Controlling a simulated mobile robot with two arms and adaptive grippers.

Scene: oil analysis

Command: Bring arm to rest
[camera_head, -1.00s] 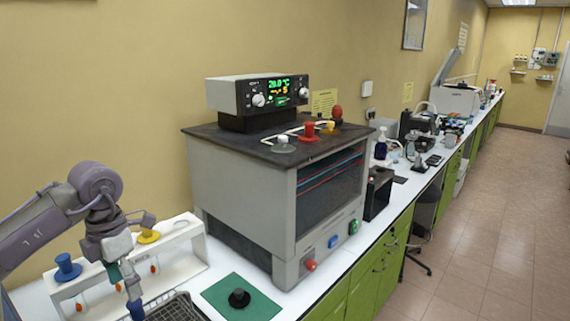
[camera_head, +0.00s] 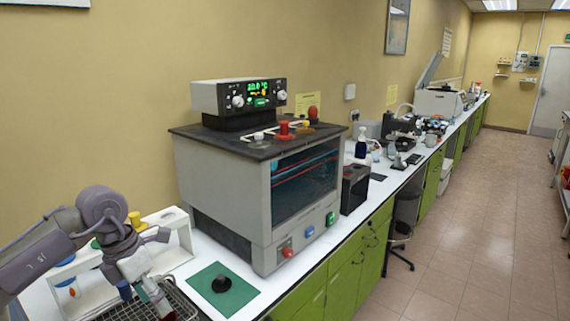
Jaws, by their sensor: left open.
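My left arm comes in from the lower left in the head view. Its gripper (camera_head: 160,298) points down over a dark wire basket (camera_head: 120,313) at the bottom edge. The gripper is open; its fingertips are partly cut off by the frame, and a dark red spot shows by them. Behind the arm stands a white rack (camera_head: 180,243) with a yellow-topped piece (camera_head: 136,220) and a blue-topped piece (camera_head: 66,261), partly hidden by my arm. My right arm is not in view.
A large grey bath device (camera_head: 222,190) with a lit display stands on the white counter. A green mat (camera_head: 240,293) with a black knob-like piece (camera_head: 222,283) lies before it. Several instruments line the counter beyond.

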